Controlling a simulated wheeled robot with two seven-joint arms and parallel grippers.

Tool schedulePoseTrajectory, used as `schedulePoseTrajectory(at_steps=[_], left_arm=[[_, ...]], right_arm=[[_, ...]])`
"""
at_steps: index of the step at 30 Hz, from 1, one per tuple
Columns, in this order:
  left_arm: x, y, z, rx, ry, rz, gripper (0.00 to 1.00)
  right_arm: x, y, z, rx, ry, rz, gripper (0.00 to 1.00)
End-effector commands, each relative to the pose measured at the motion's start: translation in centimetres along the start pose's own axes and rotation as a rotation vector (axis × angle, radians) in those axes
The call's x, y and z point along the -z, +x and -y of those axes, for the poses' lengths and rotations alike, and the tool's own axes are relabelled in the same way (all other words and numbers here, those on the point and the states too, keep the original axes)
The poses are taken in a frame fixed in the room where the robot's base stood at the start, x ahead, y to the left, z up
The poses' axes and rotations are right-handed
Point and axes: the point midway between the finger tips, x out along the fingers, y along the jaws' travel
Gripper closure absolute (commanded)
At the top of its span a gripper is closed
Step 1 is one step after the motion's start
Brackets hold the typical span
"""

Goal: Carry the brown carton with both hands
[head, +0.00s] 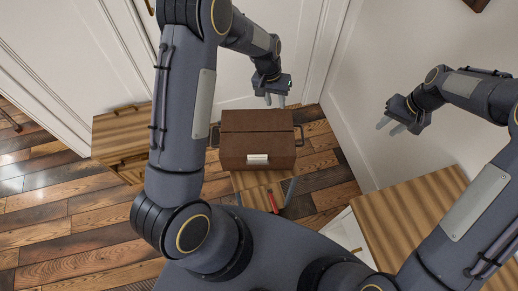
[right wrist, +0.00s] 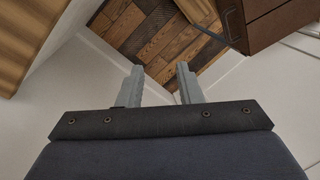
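The brown carton (head: 257,146) sits upright on a striped wooden stand or table (head: 252,182) in the head view. It has a pale label on its near face and a dark handle on each side: left handle (head: 214,136), right handle (head: 301,135). My left gripper (head: 275,101) is open and empty, beyond the carton's far edge and apart from the handles. My right gripper (head: 390,127) is open and empty, well right of the carton by the white wall. The right wrist view shows its spread fingers (right wrist: 160,84), with part of the carton (right wrist: 272,24) at upper right.
A red-handled tool (head: 272,201) and a dark item (head: 289,191) lie before the carton. Wooden-topped furniture stands left (head: 122,132) and right (head: 410,220). White panelled doors (head: 70,60) and a white wall (head: 385,60) close in the far side and right.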

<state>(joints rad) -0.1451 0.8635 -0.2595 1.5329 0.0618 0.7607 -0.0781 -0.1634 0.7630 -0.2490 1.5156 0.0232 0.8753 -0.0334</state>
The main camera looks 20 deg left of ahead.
Motion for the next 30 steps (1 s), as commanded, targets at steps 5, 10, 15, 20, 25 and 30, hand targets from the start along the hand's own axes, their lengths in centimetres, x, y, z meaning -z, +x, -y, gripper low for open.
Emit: schedulePoseTrajectory(at_steps=[5,10,15,20,25,30], left_arm=[[0.0,0.0,0.0,0.000,0.000,0.000,0.68],[0.0,0.0,0.0,0.000,0.000,0.000,0.68],[0.0,0.0,0.0,0.000,0.000,0.000,0.68],[0.0,0.0,0.0,0.000,0.000,0.000,0.68],[0.0,0.0,0.0,0.000,0.000,0.000,0.68],[0.0,0.0,0.0,0.000,0.000,0.000,0.68]], right_arm=[[0.2,-3.8,0.3,0.001,-0.006,-0.003,0.68],[0.2,-6.0,0.5,0.000,-0.010,0.001,0.68],[0.2,-6.7,0.6,0.000,-0.011,0.003,0.68],[0.2,-6.8,0.6,0.000,-0.011,0.003,0.68],[0.2,-6.7,0.6,0.000,-0.011,0.003,0.68],[0.2,-6.7,0.6,0.000,-0.011,0.003,0.68]])
